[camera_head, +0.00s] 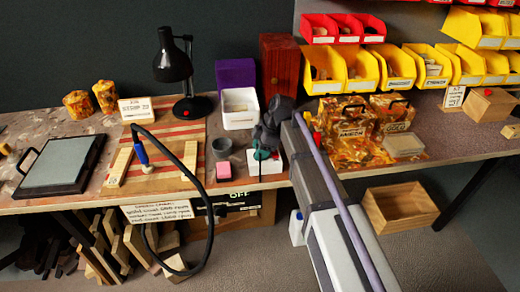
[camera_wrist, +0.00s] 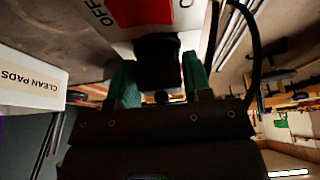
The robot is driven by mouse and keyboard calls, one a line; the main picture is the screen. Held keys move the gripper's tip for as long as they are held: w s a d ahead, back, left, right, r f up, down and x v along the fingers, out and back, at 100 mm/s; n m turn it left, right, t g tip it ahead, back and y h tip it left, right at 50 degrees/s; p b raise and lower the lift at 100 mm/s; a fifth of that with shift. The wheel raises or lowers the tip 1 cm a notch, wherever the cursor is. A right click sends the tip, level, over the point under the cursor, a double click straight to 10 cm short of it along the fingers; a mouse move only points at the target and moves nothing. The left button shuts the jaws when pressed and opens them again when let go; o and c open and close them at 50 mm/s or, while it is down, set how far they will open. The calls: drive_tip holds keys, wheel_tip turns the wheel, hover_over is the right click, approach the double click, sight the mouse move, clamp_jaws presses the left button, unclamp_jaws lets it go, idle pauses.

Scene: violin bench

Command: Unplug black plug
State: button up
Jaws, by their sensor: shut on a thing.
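The black plug (camera_wrist: 158,62) is in the wrist view between the green fingers of my gripper (camera_wrist: 160,88), which is shut on it. The plug's far end meets the white and red panel (camera_wrist: 120,12) marked OFF; I cannot tell whether it is seated in a socket. In the head view my gripper (camera_head: 262,154) is at the bench's front edge, and its arm hides the plug. The OFF label (camera_head: 237,208) shows under the bench edge. A black cable (camera_head: 211,215) hangs from the bench in a loop; a black cable (camera_wrist: 256,45) also shows in the wrist view.
A box marked CLEAN PADS (camera_wrist: 30,88) shows in the wrist view. An empty wooden crate (camera_head: 400,208) is below right.

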sight(257, 147)
drive_tip(key=shift+r, duration=0.15)
drive_tip(key=shift+c, duration=0.7)
drive_tip(key=shift+r, duration=0.15)
drive_tip(key=shift+r+p, duration=0.35)
drive_tip(key=shift+p, duration=0.25)
drive_tip(key=shift+r+p, duration=0.8)
wheel_tip(257, 147, up, 7)
drive_tip(key=p, duration=0.7)
drive_tip(key=shift+r, duration=0.1)
